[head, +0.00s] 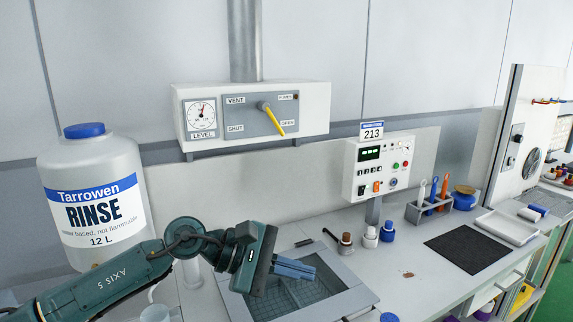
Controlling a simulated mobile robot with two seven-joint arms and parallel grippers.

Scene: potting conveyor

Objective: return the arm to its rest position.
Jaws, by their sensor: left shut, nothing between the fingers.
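My left arm comes in from the lower left. Its left gripper (294,270) is shut and empty, held over the grey basin with a grid (352,297) set in the bench. The fingers point to the right. I cannot tell how high they are above the basin. My right gripper is not in view.
A large rinse bottle (92,190) stands behind the arm at left. A vent panel with a yellow lever (272,118) is on the wall. Small bottles (370,237), a tool holder (430,214), a black mat (468,249) and a white tray (507,229) stand to the right.

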